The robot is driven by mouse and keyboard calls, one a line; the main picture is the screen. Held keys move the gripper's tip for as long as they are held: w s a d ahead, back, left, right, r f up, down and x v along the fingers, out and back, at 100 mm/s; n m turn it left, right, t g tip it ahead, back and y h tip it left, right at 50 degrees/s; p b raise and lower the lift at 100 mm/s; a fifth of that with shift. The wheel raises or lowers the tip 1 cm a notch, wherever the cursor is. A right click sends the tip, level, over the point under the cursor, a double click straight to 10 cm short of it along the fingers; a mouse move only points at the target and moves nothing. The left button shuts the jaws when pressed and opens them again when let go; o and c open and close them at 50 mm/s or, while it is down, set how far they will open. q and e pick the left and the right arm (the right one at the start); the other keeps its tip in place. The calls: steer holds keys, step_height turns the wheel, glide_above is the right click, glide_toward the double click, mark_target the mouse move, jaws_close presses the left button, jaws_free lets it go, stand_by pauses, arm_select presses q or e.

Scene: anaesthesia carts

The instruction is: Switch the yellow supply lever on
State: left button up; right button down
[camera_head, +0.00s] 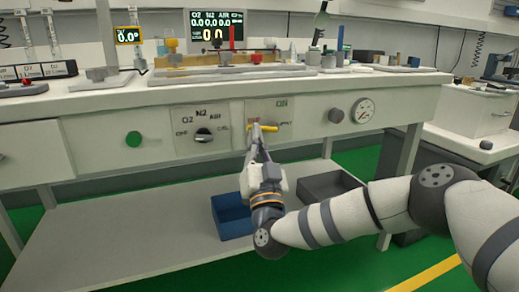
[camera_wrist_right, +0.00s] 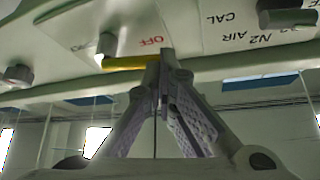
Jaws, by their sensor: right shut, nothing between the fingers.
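The yellow lever (camera_head: 267,128) sits on the front panel of the bench and lies about level, its free end to the left, by the red OFF label. A green ON label (camera_head: 282,103) is above it. In the right wrist view, turned upside down, the yellow lever (camera_wrist_right: 128,63) runs from its pale pivot to my fingertips, near the OFF label (camera_wrist_right: 152,41). My right gripper (camera_head: 254,145) is shut and empty, its tips at the lever's free end; I cannot tell whether they touch. It also shows in the right wrist view (camera_wrist_right: 162,75). My left gripper is not in view.
A black selector knob (camera_head: 203,135) and green button (camera_head: 133,139) are left of the lever. A dark knob (camera_head: 335,115) and round gauge (camera_head: 363,110) are to the right. A blue bin (camera_head: 232,218) and dark bin (camera_head: 325,186) stand on the lower shelf.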

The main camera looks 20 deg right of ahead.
arm_select(q)
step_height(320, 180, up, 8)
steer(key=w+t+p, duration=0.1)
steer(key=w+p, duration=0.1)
steer(key=p, duration=0.7)
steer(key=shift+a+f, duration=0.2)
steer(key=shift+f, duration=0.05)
arm_select(e)
steer(key=d+r+m+g+h, duration=0.1)
steer(key=r+m+g+h, duration=0.1)
steer(key=m, duration=0.3)
steer(key=d+r+m+g+h, duration=0.1)
steer(key=m+g, duration=0.2)
steer(key=m, duration=0.3)
steer(key=d+r+m+g+h, duration=0.1)
steer(key=r+m+g+h, duration=0.1)
steer(key=m, duration=0.3)
steer(key=shift+w+d+r+g+h, duration=0.1)
steer(key=shift+d+r+g+h, duration=0.05)
steer(key=shift+r+g+h, duration=0.2)
steer(key=shift+f, duration=0.15)
